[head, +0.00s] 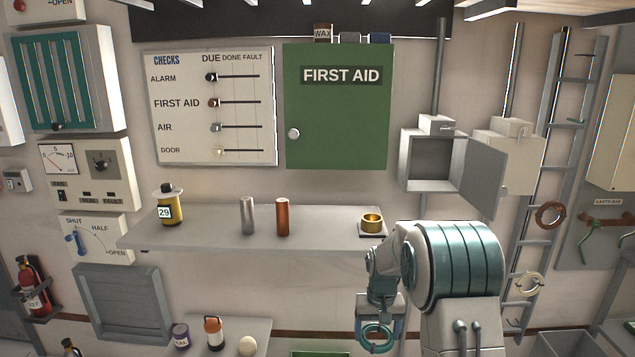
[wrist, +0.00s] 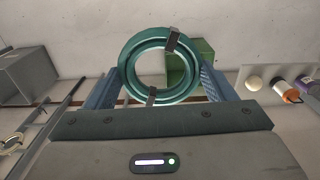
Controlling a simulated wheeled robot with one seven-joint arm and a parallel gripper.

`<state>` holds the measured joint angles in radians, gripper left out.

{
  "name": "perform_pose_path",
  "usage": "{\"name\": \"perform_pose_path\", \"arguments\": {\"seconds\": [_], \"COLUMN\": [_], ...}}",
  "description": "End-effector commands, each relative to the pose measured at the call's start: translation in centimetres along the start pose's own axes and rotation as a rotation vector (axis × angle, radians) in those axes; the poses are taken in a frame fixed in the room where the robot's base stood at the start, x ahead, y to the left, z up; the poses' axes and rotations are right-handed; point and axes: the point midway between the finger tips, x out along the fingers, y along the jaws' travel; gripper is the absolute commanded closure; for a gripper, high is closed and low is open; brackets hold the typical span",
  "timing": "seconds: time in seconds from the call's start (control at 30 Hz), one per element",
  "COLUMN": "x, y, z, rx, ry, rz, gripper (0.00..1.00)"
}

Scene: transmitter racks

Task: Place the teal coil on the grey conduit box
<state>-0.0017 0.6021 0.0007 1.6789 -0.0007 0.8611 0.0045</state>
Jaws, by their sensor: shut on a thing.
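The teal coil (wrist: 131,78) is a ring with two dark bands, held between the blue fingers of my gripper (wrist: 160,75) in the wrist view. In the head view the coil (head: 376,346) hangs below my gripper (head: 377,318), low and in front of the shelf. Two grey boxes with conduits rising from their tops are on the wall at right. The left grey conduit box (head: 404,162) stands open, its door (head: 482,178) swung to the right. The right grey conduit box (head: 524,165) is partly hidden by that door. My gripper is below and left of both boxes.
A grey shelf (head: 330,232) holds a yellow bottle (head: 171,206), a silver cylinder (head: 247,216), a copper cylinder (head: 282,217) and a brass cup (head: 372,224). The green first aid cabinet (head: 345,120) is above. A ladder (head: 545,200) stands right of the boxes.

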Motion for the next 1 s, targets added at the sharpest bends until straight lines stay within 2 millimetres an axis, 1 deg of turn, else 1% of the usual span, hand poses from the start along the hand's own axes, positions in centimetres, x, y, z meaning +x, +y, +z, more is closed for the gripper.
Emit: {"name": "perform_pose_path", "arguments": {"seconds": [0.03, 0.1, 0.2, 0.3, 0.4, 0.5, 0.6, 1.0], "x": [1.4, 3.0, 5.0, 6.5, 7.4, 7.9, 8.1, 8.1], "y": [0.0, 0.0, 0.0, 0.0, 0.0, 0.0, 0.0, 0.1], "z": [1.5, 3.2, 5.6, 7.7, 9.2, 10.0, 10.3, 10.3], "rx": [0.000, -0.001, -0.001, -0.001, -0.001, -0.001, -0.001, 0.000], "ry": [-0.007, -0.006, -0.004, -0.003, -0.002, 0.000, 0.001, 0.001], "rz": [0.000, 0.000, 0.000, 0.000, 0.000, 0.000, 0.000, 0.000], "gripper": [0.48, 0.48, 0.48, 0.48, 0.48, 0.48, 0.48, 0.48]}}
